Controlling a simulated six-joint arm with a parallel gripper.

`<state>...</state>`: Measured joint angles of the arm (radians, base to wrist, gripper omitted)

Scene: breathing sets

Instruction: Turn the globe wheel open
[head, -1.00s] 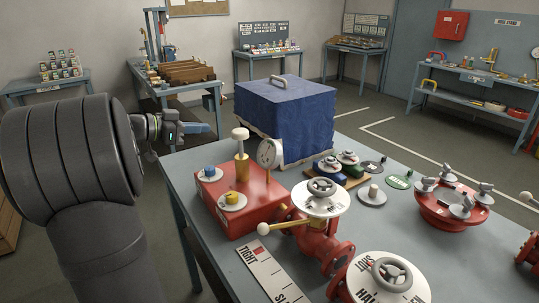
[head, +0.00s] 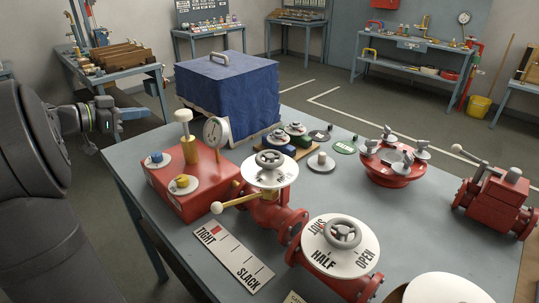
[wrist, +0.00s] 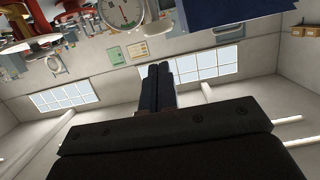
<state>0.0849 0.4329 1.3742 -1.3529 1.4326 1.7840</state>
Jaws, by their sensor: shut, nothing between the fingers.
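A grey handwheel (head: 342,234) sits on a red flanged valve at the front of the table, over a white dial marked HALF and OPEN. A second grey handwheel (head: 270,159) sits on a red valve further back, over a white plate, with a yellow lever beside it. I cannot tell for sure which is the globe wheel. My gripper (head: 146,114) is shut and empty, off the table's left side, well apart from both wheels. Its closed fingers also show in the wrist view (wrist: 156,88).
A red box (head: 190,185) with a brass post and gauge (head: 216,132) stands between my gripper and the valves. A blue covered block (head: 228,90) is behind it. A TIGHT–SLACK card (head: 234,258) lies in front. A red round flange (head: 391,165) and another red valve (head: 491,205) are at right.

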